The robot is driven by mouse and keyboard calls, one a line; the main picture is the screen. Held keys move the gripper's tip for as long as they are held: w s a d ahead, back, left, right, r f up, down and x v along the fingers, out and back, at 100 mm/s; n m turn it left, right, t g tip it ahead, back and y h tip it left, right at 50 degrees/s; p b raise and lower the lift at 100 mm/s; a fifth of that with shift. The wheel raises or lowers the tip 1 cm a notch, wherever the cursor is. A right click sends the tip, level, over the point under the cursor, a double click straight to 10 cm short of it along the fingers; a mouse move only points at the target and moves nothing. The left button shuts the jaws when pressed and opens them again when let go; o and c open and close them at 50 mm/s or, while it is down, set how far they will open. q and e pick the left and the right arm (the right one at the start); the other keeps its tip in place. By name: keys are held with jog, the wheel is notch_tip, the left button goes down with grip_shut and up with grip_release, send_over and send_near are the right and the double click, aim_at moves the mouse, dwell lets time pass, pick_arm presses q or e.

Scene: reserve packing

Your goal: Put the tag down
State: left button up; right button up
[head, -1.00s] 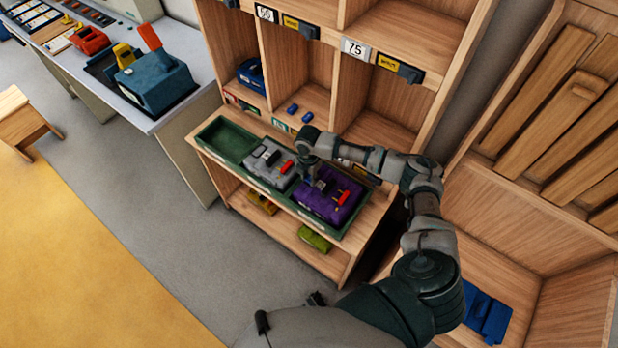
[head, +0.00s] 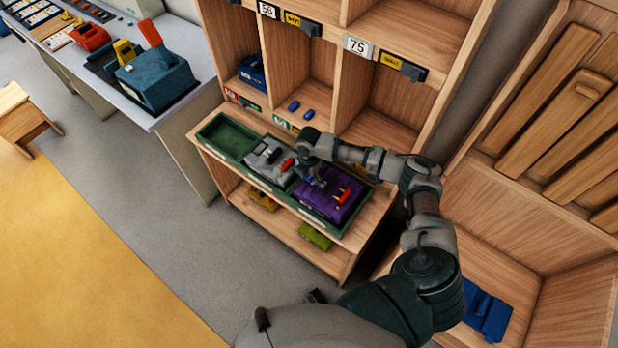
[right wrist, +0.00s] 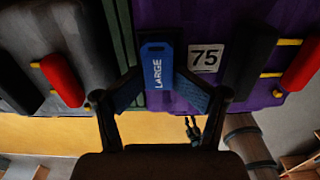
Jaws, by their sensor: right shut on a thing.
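My right gripper (right wrist: 160,105) is shut on a blue tag (right wrist: 158,65) marked LARGE, held between its two fingers. In the head view the gripper (head: 314,180) is over the left part of a purple case (head: 332,205). In the right wrist view the tag is in front of the purple case (right wrist: 235,25), left of its white 75 label (right wrist: 206,58). I cannot tell whether the tag touches the case. My left gripper is not clearly seen.
A green tray (head: 207,143) on the wooden shelf top holds the purple case and a grey case (head: 268,160); its left compartment is empty. Shelf cubbies rise behind, one labelled 75 (head: 357,45). Yellow (head: 262,198) and green (head: 314,236) cases lie on the lower shelf.

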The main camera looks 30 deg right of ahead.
aim_at(309, 177)
pick_arm(q)
jog(key=shift+s, duration=0.2)
pick_arm(e)
jog(key=shift+d+r, duration=0.1)
jog(key=shift+r, duration=0.1)
pick_arm(q)
jog(key=shift+s+a+f+p, duration=0.15)
jog(key=shift+s+f+p, duration=0.1)
jog(key=shift+s, duration=0.55)
jog(key=shift+s+a+f+p, duration=0.1)
jog(key=shift+s+p, duration=0.15)
jog(key=shift+s, duration=0.5)
pick_arm(e)
notch_tip(309, 177, up, 13)
jog(key=shift+f, duration=0.1)
